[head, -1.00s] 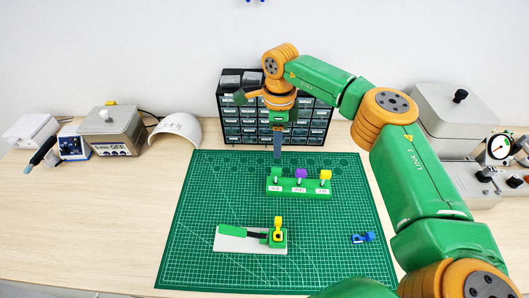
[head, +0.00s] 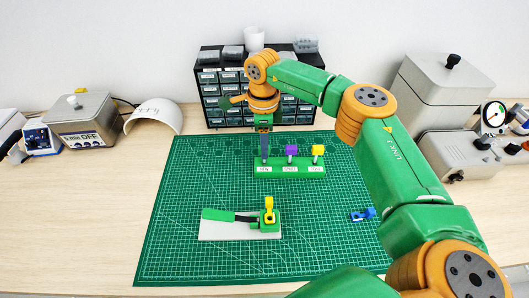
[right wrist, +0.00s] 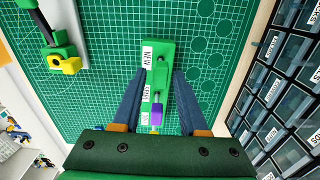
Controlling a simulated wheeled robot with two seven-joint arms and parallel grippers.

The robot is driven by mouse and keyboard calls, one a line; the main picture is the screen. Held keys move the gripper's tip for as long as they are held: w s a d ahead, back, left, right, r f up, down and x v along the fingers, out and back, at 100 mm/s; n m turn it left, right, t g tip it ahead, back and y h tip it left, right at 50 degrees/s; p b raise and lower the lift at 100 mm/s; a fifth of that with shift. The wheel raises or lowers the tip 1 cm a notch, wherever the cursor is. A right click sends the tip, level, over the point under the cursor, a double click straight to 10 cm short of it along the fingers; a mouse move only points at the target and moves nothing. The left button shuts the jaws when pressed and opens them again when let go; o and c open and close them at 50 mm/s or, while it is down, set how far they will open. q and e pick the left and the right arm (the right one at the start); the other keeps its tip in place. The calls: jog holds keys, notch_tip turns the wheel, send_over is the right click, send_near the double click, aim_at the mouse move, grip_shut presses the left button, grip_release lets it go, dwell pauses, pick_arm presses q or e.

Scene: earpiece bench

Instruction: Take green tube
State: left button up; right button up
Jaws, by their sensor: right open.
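A green rack (head: 290,168) stands on the mat with labelled slots. The green tube (right wrist: 161,74) sits in the slot by the "NEW" label; in the head view my gripper hides it. The purple tube (head: 291,150) and yellow tube (head: 318,150) stand to its right in the head view. My right gripper (head: 264,157) points down over the rack's left end. In the right wrist view its open fingers (right wrist: 161,73) lie on either side of the green tube, with nothing clearly held. My left gripper is not in view.
A green cutting mat (head: 180,180) covers the middle of the bench. A grey plate (head: 222,231) carries a green holder with a yellow piece (head: 269,204). A small blue part (head: 362,214) lies at right. A drawer cabinet (head: 222,99) stands behind the rack.

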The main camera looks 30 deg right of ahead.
jog(key=shift+r, duration=0.1)
jog(key=shift+c, duration=0.4)
grip_shut()
jog(key=shift+r+p, duration=3.75)
jog(key=shift+r, duration=0.3)
jog(key=shift+f, duration=0.1)
